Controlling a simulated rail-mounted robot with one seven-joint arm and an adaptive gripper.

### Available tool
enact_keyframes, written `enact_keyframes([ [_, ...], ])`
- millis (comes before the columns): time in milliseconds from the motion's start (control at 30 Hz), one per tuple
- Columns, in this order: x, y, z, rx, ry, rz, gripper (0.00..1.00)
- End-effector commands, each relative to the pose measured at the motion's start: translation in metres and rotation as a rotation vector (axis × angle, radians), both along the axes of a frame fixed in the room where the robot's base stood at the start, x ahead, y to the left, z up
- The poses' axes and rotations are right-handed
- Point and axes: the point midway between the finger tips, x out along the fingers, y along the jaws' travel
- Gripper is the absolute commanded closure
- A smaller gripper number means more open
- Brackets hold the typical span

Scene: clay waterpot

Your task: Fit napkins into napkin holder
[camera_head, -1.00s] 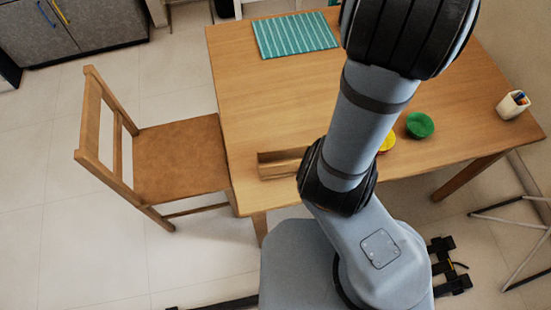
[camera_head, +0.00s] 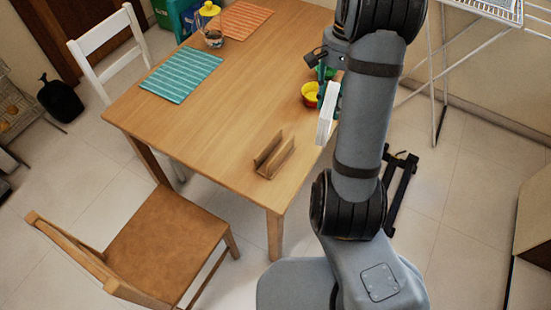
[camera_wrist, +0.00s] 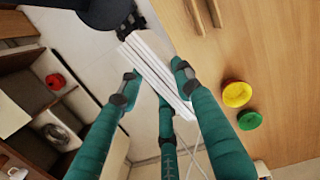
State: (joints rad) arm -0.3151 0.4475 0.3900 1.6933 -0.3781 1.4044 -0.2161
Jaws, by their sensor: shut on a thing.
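My gripper (camera_wrist: 155,76) has teal fingers and is shut on a stack of white napkins (camera_wrist: 158,62). In the head view the napkins (camera_head: 326,114) hang upright near the table's right edge, mostly below the gripper, which my arm partly hides. The wooden napkin holder (camera_head: 273,157) stands on the table near its front corner, its slot between two upright walls empty. The napkins are apart from it, to its right and higher in the head view. The holder (camera_wrist: 204,12) also shows at the top of the wrist view, partly cut off.
A yellow bowl (camera_wrist: 237,93) and a green bowl (camera_wrist: 249,120) stand on the table near the napkins. A teal placemat (camera_head: 181,75), an orange placemat (camera_head: 244,20) and a yellow-topped pot (camera_head: 211,25) lie farther back. A wooden chair (camera_head: 167,243) stands at the front left. The table's middle is clear.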

Motion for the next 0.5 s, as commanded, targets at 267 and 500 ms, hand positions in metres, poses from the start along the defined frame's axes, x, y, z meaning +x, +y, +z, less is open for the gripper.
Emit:
enact_keyframes([
  [267,0.09,0.053,-0.035,0.013,0.01,-0.218,1.0],
  [500,0.101,0.077,-0.052,0.017,0.015,-0.281,1.0],
])
